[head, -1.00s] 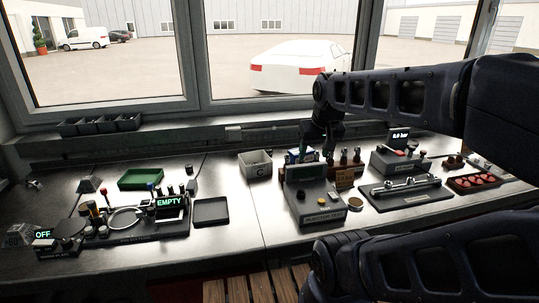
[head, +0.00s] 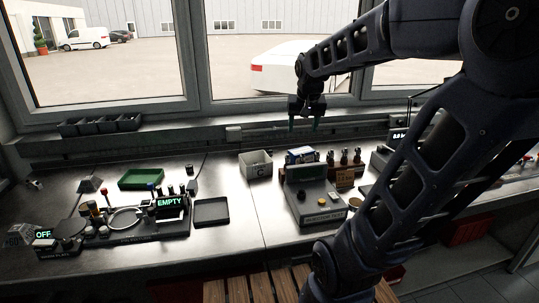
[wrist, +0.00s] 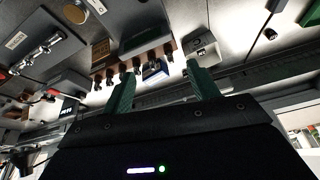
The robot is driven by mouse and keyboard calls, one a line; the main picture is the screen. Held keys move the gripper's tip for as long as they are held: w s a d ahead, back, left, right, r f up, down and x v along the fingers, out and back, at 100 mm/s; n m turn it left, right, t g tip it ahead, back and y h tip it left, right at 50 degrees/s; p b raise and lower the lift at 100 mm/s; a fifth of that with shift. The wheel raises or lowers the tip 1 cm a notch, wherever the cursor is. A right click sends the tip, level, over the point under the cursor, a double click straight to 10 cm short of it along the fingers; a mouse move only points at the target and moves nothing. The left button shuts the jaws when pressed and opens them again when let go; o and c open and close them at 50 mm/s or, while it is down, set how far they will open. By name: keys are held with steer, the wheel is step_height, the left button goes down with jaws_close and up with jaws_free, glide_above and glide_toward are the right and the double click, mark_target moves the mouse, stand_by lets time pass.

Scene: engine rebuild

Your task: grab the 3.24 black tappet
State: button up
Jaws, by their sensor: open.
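I cannot make out a black tappet marked 3.24 in either view; small labels are unreadable at this size. My gripper (head: 304,125) is open and empty, raised above the back of the bench behind a blue-and-white box (head: 300,156). Its two green fingers stand apart in the wrist view (wrist: 161,88), with nothing between them. A station with a lit EMPTY display (head: 170,202) stands on the left of the bench, well away from my gripper. Small parts stand around it. My arm hides much of the bench's right side in the head view.
The grey injector tester (head: 318,203) and a wooden rack of injectors (head: 346,172) stand below my gripper. A grey bin marked C (head: 256,166), a green tray (head: 141,179) and a black tray (head: 211,211) lie to the left. Black bins (head: 100,124) line the sill.

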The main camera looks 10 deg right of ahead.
steer(key=w+m, duration=0.1)
steer(key=w, duration=0.9)
steer(key=m+h, duration=0.3)
steer(key=m, duration=0.2)
glide_above(269, 151)
steer(key=s+a, duration=0.3)
step_height(269, 151, down, 22)
steer(key=r, duration=0.1)
steer(key=shift+g+y, duration=0.3)
steer(key=shift+g, duration=0.1)
steer(key=x, duration=1.1)
steer(key=shift+d, duration=0.2)
steer(key=c, duration=1.1)
